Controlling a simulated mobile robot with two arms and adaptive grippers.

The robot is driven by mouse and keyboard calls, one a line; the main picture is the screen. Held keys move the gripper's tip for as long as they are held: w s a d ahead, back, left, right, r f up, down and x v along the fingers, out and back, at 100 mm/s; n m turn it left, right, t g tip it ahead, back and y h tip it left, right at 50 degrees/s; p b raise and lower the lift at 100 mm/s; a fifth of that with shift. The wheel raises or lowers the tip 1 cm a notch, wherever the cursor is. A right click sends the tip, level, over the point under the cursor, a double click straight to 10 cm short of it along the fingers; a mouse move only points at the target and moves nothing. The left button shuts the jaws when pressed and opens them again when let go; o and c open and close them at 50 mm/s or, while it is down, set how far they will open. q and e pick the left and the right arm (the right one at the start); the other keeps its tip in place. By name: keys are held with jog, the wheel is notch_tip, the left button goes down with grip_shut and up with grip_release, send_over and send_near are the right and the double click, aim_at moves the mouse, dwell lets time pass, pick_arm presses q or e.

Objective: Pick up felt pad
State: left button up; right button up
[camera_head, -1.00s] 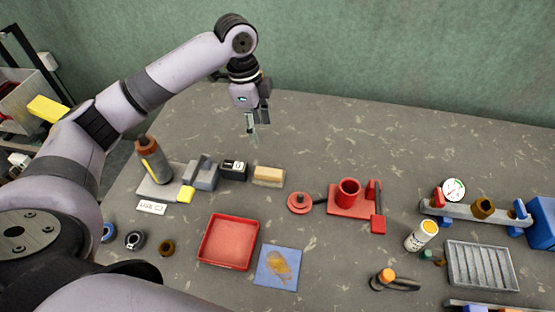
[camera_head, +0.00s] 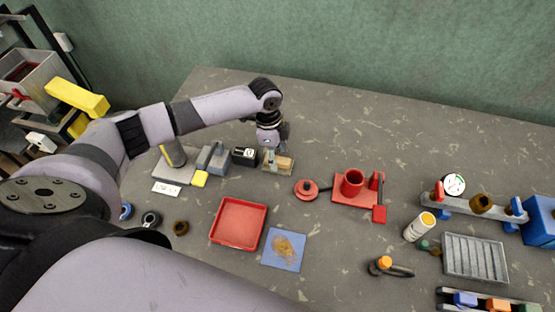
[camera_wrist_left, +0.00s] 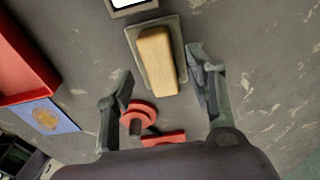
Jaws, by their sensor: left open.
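A tan block (camera_head: 284,163) lies on a thin grey base on the table, below my left gripper; it is the thing most like the felt pad. In the left wrist view the tan block (camera_wrist_left: 158,60) sits on its grey base (camera_wrist_left: 135,40) between and beyond the fingertips. My left gripper (camera_head: 274,156) is open and empty, pointing down at the block and partly covering it in the head view. Its two fingers (camera_wrist_left: 160,62) are spread on either side of the block in the wrist view; contact cannot be seen. My right gripper is out of view.
A black box (camera_head: 244,156) stands just left of the block. A red disc (camera_head: 306,189) and a red stand (camera_head: 353,183) are to the right. A red tray (camera_head: 239,223) and a blue mat (camera_head: 283,249) lie in front. Bare table is behind.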

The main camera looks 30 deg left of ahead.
pick_arm(q)
notch_tip(320, 180, down, 2)
jog(key=shift+d+f, duration=0.1)
grip_shut()
dwell(0.7)
